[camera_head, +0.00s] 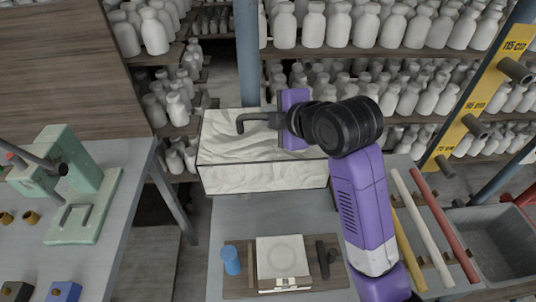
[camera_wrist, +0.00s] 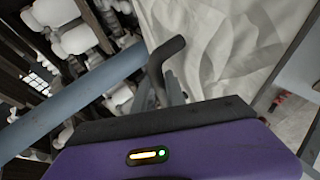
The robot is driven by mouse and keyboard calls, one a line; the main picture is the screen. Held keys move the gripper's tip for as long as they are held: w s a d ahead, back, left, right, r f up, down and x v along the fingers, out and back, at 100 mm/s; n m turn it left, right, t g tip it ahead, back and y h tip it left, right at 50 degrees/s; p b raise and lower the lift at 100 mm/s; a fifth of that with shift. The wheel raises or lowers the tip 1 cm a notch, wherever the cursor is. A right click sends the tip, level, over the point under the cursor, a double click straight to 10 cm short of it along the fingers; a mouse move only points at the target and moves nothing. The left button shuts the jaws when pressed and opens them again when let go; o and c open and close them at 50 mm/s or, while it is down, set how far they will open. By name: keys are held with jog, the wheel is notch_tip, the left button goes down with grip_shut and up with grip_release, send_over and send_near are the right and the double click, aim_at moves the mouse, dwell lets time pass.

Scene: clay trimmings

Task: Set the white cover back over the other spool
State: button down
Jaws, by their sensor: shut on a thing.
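A wooden board (camera_head: 239,288) lies on the grey table. My gripper (camera_head: 272,119) is above the clay-filled box, well behind the board. It is shut on a dark bent rod (camera_head: 242,122), which also shows in the wrist view (camera_wrist: 166,52).
The box of pale clay (camera_head: 265,178) stands at the table's back. Coloured rods (camera_head: 436,226) lie at the right, beside a grey basin (camera_head: 490,245). A green press (camera_head: 72,165) stands on the left table. Shelves of white bottles (camera_head: 400,30) fill the back.

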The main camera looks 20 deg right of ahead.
aim_at(294, 162)
notch_tip(294, 162, down, 12)
jog(key=c, duration=1.4)
grip_release()
jog(key=shift+s, duration=0.1)
jog(key=shift+o, duration=0.2)
jog(key=shift+r, duration=0.1)
jog(key=v, duration=1.2)
